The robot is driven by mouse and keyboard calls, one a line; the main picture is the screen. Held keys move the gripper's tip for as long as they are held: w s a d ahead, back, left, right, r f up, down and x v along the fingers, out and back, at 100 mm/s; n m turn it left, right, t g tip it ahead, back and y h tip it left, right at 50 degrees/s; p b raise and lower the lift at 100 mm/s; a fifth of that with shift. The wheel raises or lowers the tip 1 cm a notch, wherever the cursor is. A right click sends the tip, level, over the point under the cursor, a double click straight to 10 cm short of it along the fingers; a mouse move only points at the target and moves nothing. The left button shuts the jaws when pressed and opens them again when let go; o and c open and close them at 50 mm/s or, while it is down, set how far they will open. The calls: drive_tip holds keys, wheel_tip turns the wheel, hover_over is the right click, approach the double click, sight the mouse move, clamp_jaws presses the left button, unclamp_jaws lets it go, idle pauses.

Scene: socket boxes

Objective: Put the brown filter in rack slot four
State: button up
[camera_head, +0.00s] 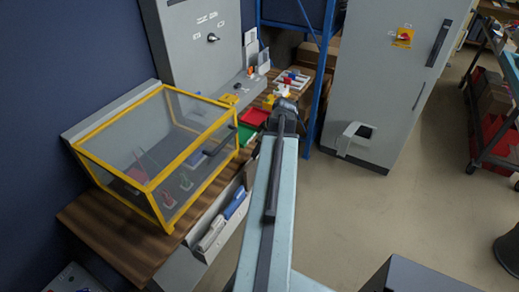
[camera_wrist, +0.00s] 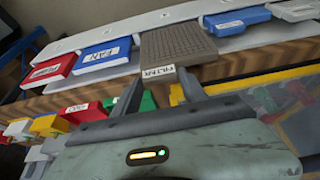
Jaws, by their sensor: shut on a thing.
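The brown filter (camera_wrist: 178,42) is a flat, ribbed block with a white label on its near edge, seen in the wrist view. My gripper (camera_wrist: 158,82) has its two fingers at the filter's labelled near end and is shut on it. The filter lies over the pale rack (camera_wrist: 22,91), between a blue labelled block (camera_wrist: 103,56) on its left and another blue block (camera_wrist: 238,18) on its right. I cannot tell whether it is seated or just above the rack. In the head view my gripper (camera_head: 284,104) is at the workbench; the filter is not discernible there.
A red block (camera_wrist: 48,71) and a white block (camera_wrist: 297,9) also sit on the rack. Several coloured blocks lie below it, including a green one (camera_wrist: 146,102). In the head view, a yellow-framed clear box (camera_head: 150,187) stands left and a blue post (camera_head: 321,85) right.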

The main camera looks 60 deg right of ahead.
drive_tip(key=shift+f+b, duration=2.35)
drive_tip(key=shift+f, duration=0.2)
wheel_tip(320, 180, down, 4)
drive_tip(key=b, duration=0.3)
drive_tip(key=shift+r+b, duration=0.25)
drive_tip(key=shift+b, duration=0.1)
drive_tip(key=o, duration=1.4)
drive_tip(key=shift+c, duration=0.2)
drive_tip(key=shift+r, duration=0.15)
drive_tip(key=p+v, duration=0.7)
drive_tip(key=shift+s+r, duration=0.2)
drive_tip(key=shift+r, duration=0.05)
